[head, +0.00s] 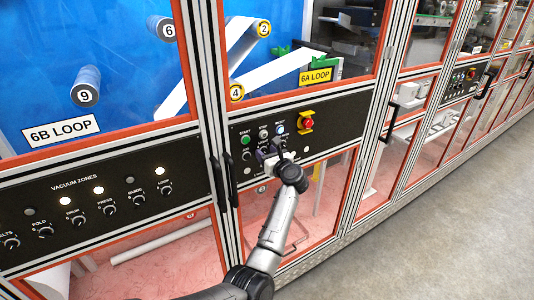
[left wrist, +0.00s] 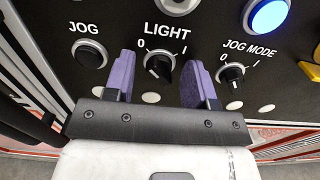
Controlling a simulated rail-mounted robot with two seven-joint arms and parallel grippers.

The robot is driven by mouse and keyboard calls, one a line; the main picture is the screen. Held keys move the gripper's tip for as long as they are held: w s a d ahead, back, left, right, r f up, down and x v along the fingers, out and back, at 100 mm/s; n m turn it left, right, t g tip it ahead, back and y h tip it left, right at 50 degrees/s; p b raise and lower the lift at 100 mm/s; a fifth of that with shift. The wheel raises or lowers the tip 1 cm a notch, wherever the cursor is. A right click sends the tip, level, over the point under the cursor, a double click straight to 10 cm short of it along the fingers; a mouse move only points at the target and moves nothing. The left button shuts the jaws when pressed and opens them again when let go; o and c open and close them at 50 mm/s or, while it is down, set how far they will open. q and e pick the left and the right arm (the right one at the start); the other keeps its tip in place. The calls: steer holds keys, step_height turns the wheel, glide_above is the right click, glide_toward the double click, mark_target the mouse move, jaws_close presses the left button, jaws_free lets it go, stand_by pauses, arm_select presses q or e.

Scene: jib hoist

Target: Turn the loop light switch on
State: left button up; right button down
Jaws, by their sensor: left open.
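The light switch (left wrist: 160,71) is a small black rotary knob under the word LIGHT in the left wrist view, with 0 at its upper left and I at its upper right. I cannot tell surely which mark it points to. My left gripper (left wrist: 159,60) is open, with one purple finger on each side of the knob. Whether the fingers touch it is unclear. In the head view my left gripper (head: 272,150) is at the black control panel (head: 340,112) below the 6A LOOP sign and covers the knob. My right gripper is not in view.
The JOG button (left wrist: 90,53) is left of the knob, the JOG MODE knob (left wrist: 232,76) right, and a lit blue button (left wrist: 267,15) at upper right. A red emergency stop (head: 307,123) protrudes right of my gripper. Door handles (head: 222,180) stand out at left. Floor at right is clear.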

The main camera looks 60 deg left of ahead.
arm_select(q)
steer(key=c, duration=0.8)
